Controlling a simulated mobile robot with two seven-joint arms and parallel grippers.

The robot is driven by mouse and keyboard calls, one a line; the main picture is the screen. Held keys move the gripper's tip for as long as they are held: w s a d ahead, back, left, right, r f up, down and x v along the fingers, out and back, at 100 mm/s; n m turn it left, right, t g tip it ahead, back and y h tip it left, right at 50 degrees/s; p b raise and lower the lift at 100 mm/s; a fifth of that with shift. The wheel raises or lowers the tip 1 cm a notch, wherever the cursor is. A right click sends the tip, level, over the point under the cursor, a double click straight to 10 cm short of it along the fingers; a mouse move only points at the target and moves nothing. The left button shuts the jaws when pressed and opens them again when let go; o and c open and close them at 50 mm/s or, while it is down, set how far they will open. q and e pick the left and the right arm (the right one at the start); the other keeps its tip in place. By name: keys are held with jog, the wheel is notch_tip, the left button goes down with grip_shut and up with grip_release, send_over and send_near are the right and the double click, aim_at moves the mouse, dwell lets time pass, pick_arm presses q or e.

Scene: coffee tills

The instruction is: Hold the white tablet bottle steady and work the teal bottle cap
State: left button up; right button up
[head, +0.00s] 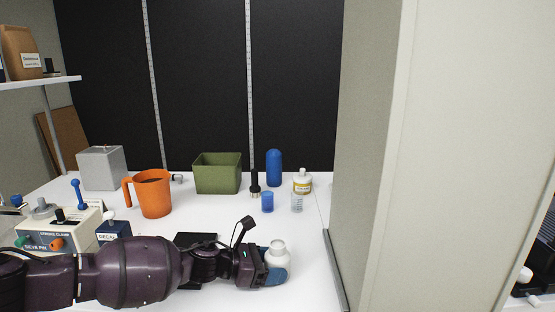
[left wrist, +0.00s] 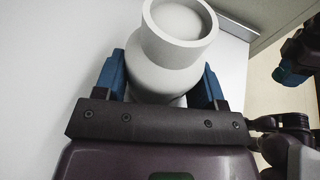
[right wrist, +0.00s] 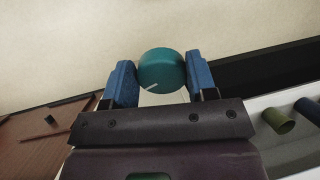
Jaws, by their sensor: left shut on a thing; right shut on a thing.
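The white tablet bottle (head: 279,248) is near the table's front edge in the head view. My left gripper (head: 272,272) is shut around its body. In the left wrist view the bottle (left wrist: 180,32) sits between the two blue fingers, with its wide neck bare and no cap on it. The teal bottle cap (right wrist: 162,70) shows in the right wrist view, with a pale mark on its face. My right gripper (right wrist: 159,78) is shut on it, a finger on each side, and holds it apart from the bottle. I cannot make out the right gripper in the head view.
Behind the bottle stand a blue cup (head: 267,202), a clear cup (head: 297,204), a yellow-labelled bottle (head: 303,182), a tall blue bottle (head: 274,167) and a green bin (head: 217,173). An orange jug (head: 154,194) is left. A pale partition (head: 375,150) bounds the table's right.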

dwell(0.4)
pick_arm(q)
jog(key=o, duration=1.3)
